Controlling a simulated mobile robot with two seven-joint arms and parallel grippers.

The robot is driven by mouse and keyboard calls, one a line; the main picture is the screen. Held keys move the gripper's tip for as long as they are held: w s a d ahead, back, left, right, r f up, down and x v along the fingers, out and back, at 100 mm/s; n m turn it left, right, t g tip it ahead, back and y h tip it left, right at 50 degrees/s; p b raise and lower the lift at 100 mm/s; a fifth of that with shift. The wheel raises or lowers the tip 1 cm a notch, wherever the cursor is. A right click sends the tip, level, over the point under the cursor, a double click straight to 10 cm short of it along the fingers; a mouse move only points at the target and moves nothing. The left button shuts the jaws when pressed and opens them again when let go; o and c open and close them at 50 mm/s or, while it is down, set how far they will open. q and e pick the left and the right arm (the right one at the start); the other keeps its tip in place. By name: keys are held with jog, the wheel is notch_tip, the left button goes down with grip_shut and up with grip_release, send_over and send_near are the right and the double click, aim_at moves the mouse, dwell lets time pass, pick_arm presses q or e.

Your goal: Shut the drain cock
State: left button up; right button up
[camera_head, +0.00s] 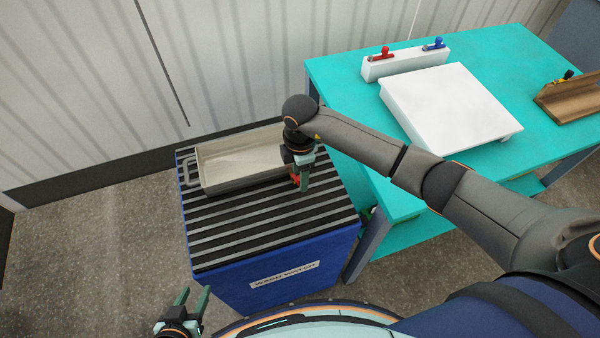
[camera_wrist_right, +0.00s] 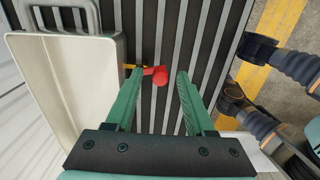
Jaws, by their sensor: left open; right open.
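The drain cock has a red handle (camera_wrist_right: 158,76) and a short yellow body (camera_wrist_right: 131,67) at the side wall of a pale metal tray (camera_wrist_right: 113,75). In the right wrist view the red handle reaches out from the tray, roughly in line with the body. My right gripper (camera_wrist_right: 158,84) is open, with the handle showing between its green fingers; I cannot tell whether they touch it. In the head view the handle (camera_head: 295,180) is partly hidden by my right gripper (camera_head: 305,178). My left gripper (camera_head: 194,295) is open and empty at the bottom, well away from the tray.
The tray stands on the black slatted top (camera_head: 230,235) of a blue bin (camera_head: 290,290) labelled wash water. A teal table (camera_head: 350,75) at the right bears a white slab (camera_head: 450,100), a white block (camera_head: 405,65) with red and blue clips, and a wooden holder (camera_head: 570,100).

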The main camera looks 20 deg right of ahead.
grip_shut()
dwell(0.4)
